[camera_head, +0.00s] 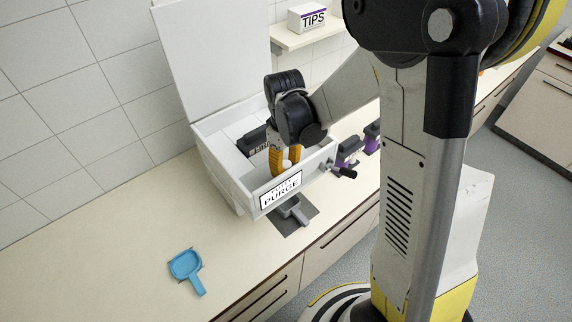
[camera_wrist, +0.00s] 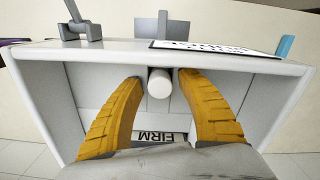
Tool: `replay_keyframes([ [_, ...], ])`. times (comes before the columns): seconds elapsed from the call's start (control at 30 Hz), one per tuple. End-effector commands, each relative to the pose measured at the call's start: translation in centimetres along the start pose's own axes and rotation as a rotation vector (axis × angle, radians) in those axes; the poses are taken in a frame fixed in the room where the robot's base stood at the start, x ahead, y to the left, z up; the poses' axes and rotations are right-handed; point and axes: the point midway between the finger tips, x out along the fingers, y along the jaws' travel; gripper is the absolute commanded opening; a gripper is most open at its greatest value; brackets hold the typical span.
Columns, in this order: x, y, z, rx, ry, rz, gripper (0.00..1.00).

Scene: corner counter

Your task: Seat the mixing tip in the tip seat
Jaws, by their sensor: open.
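A pale cylinder (camera_wrist: 159,84), which looks like the mixing tip, stands at the inner face of the box's front wall in the wrist view. In the head view its pale end (camera_head: 287,164) shows between my fingers. My gripper (camera_head: 283,166) reaches down into the white box (camera_head: 235,190). In the wrist view my gripper (camera_wrist: 160,78) is open, with one orange finger on each side of the cylinder. A small gap shows on each side. I cannot make out the tip seat, nor whether the cylinder sits in it.
The box has a raised lid (camera_head: 210,55), a PURGE label (camera_head: 281,190) and a dark-handled lever (camera_head: 340,171) at its front. A dark labelled item (camera_head: 252,142) lies inside. Purple-and-black items (camera_head: 349,150) stand right. A blue scoop (camera_head: 187,267) lies on clear counter; a TIPS box (camera_head: 312,18) is shelved.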

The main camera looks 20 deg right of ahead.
Motion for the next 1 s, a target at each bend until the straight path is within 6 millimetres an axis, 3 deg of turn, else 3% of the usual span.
replay_keyframes([
  [0.17,-1.9,0.0,0.0,0.0,0.0,0.0,0.45],
  [0.5,-9.4,0.0,0.1,0.0,0.0,0.0,0.45],
  [0.77,-12.3,-0.1,0.1,0.005,0.005,0.003,0.45],
  [1.0,-16.1,-2.0,3.4,0.146,0.148,0.075,0.45],
])
